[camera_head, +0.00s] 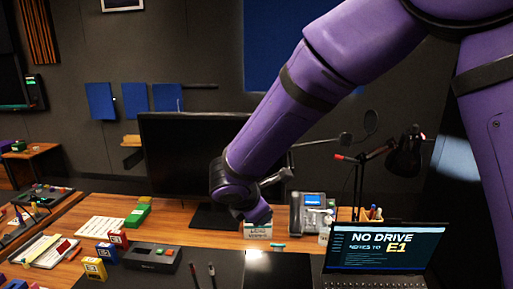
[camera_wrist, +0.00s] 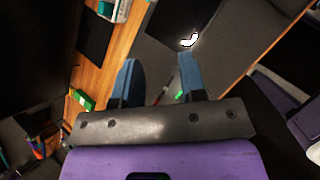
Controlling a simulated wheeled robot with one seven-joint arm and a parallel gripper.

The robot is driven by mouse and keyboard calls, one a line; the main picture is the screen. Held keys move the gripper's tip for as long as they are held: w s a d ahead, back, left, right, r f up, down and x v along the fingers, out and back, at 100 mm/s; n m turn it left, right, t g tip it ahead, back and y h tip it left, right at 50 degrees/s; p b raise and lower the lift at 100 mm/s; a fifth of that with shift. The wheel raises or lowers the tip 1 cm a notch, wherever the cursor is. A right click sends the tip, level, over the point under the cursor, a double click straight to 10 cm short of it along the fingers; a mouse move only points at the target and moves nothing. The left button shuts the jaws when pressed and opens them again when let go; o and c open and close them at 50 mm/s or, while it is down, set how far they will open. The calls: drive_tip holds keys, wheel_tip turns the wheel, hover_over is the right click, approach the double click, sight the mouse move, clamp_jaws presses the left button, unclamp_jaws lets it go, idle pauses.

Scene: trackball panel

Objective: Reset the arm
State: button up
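My gripper (camera_wrist: 158,78) shows in the wrist view as two blue fingers held apart, with nothing between them. In the head view my purple arm (camera_head: 270,115) reaches down from the upper right. Its end (camera_head: 255,208) hangs above the desk, in front of the black monitor (camera_head: 185,150) and near a small white box with writing (camera_head: 258,231). The fingers are too small and dark to make out in the head view.
A desk phone (camera_head: 312,212), a desk lamp (camera_head: 402,158) and a laptop (camera_head: 378,250) stand right of the arm's end. A dark box with coloured buttons (camera_head: 152,257) and several small coloured boxes lie left.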

drive_tip(key=s+d+r+m+g, duration=0.1)
drive_tip(key=s+d+r+m, duration=0.3)
drive_tip(key=d+r+m, duration=0.45)
drive_tip(key=s+d+r+m+g, duration=0.1)
drive_tip(key=s+d+r+m, duration=0.35)
drive_tip(key=d, duration=0.75)
drive_tip(key=s+d+r+m+y, duration=0.2)
drive_tip(key=s+d+m, duration=0.2)
drive_tip(key=s, duration=0.4)
drive_tip(key=s+d+r+m+y, duration=0.2)
drive_tip(key=s+d+r+m, duration=0.1)
drive_tip(key=s+d+m, duration=0.2)
drive_tip(key=s+m, duration=0.2)
drive_tip(key=s, duration=0.1)
drive_tip(key=shift+s+d+t, duration=0.2)
drive_tip(key=shift+d+t, duration=0.1)
